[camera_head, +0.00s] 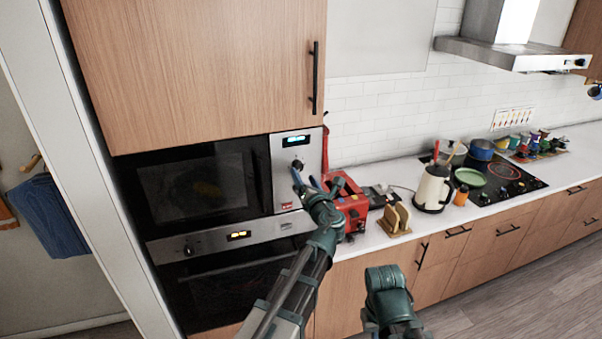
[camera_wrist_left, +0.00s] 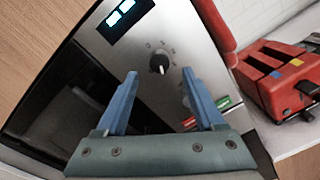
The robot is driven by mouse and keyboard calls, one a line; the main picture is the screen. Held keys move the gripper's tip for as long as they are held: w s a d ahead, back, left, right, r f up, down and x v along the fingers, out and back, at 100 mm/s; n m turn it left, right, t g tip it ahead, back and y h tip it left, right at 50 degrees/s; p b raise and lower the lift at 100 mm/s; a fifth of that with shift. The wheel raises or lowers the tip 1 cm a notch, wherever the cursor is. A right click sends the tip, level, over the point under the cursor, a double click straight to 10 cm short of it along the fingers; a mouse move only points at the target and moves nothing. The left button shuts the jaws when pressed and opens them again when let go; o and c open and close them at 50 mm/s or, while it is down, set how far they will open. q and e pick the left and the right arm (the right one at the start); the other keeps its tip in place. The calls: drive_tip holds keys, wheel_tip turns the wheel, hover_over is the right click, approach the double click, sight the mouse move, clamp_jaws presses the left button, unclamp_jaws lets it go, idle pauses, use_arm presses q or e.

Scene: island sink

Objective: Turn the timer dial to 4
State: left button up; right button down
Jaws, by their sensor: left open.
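A black round dial (camera_wrist_left: 160,63) with a light pointer line and small marks around it is on the microwave's silver control panel. The marks are too small to read for certain. It also shows in the head view (camera_head: 297,164), just above my left gripper (camera_head: 305,180). In the left wrist view, my left gripper (camera_wrist_left: 160,75) has its two blue fingers apart, one on each side below the dial, with nothing between them. I cannot tell how far the fingertips are from the panel.
A lit display (camera_head: 296,141) is above the dial. The microwave door (camera_head: 195,188) is left of the panel, and an oven is below. A red toaster (camera_head: 350,205) stands close on the right. A toast rack (camera_head: 395,219) and kettle (camera_head: 434,188) are further along the counter.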

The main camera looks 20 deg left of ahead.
use_arm(q)
drive_tip(key=v, duration=0.9)
drive_tip(key=shift+s+d, duration=0.15)
drive_tip(key=shift+s, duration=0.2)
drive_tip(key=s+f+n+g+h+b, duration=0.1)
drive_tip(key=s+f+n+g+b, duration=0.35)
drive_tip(key=f+n, duration=0.55)
drive_tip(key=s+f+n+g+h+b, duration=0.1)
drive_tip(key=s+f+n+g+b, duration=0.35)
drive_tip(key=f+n, duration=0.6)
drive_tip(key=s+d+f+n+g+h+b, duration=0.3)
drive_tip(key=s+d+f+n, duration=0.1)
drive_tip(key=s+f+n, duration=0.2)
drive_tip(key=s+d+f+n+g+h+b, duration=0.3)
drive_tip(key=s+d+f+n, duration=0.2)
drive_tip(key=s+f, duration=0.3)
wheel_tip(320, 180, down, 3)
drive_tip(key=shift+s+d+r+n, duration=0.15)
drive_tip(key=shift+s+d+n, duration=0.15)
drive_tip(key=shift+n, duration=0.15)
